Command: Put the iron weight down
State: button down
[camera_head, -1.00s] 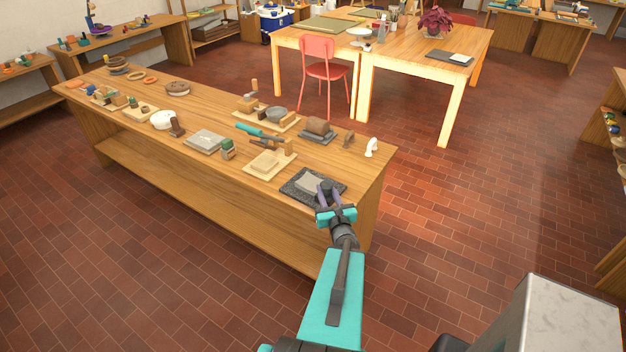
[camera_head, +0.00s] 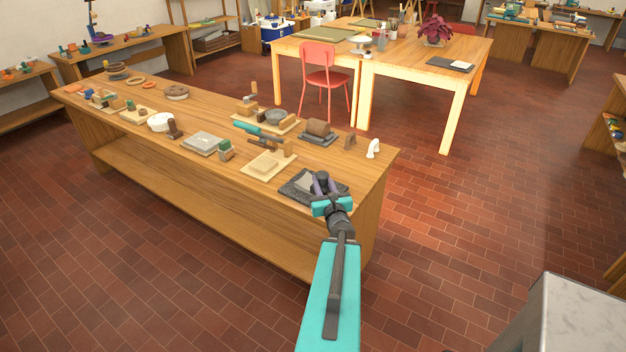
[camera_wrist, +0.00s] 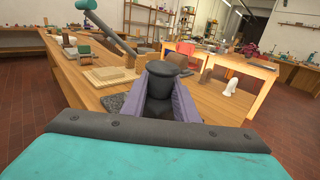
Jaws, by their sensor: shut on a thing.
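The iron weight (camera_wrist: 162,84) is a dark, rounded piece with a wider top, held upright between the purple fingers in the wrist view. In the head view it is a small dark shape (camera_head: 321,178) at the fingertips. My gripper (camera_head: 324,189) is shut on it, over the dark speckled slab (camera_head: 290,190) near the right end of the long wooden bench (camera_head: 365,190). A grey sheet (camera_head: 305,181) lies on that slab. The weight's underside is hidden, so I cannot tell whether it touches the slab.
Left of the slab is a pale board with a block (camera_head: 264,164). Behind are a brown roller-like piece on a dark base (camera_head: 319,131) and a white figure (camera_head: 373,148). The bench's right corner is bare. A red chair (camera_head: 320,80) stands beyond.

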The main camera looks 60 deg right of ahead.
jog(key=shift+w+d+f+b, duration=0.25)
jog(key=shift+w+d+b, duration=0.4)
jog(key=shift+b, duration=2.15)
jog(key=b, duration=0.4)
jog(key=shift+w+d, duration=0.2)
jog(key=shift+w, duration=0.2)
jog(key=shift+d+b, duration=0.1)
jog(key=shift+b, duration=0.2)
jog(key=x, duration=0.3)
jog(key=shift+w+d, duration=0.15)
jog(key=shift+w, duration=0.25)
jog(key=shift+f+p+x, duration=0.1)
jog(key=shift+p+x, duration=0.2)
jog(key=shift+x, duration=0.75)
jog(key=shift+f+p+x, duration=0.15)
jog(key=shift+p+x, duration=0.15)
jog(key=shift+x, duration=0.7)
jog(key=shift+w, duration=0.15)
jog(key=shift+f, duration=0.1)
jog(key=shift+f+p, duration=0.35)
jog(key=shift+f, duration=1.3)
jog(key=shift+f, duration=0.15)
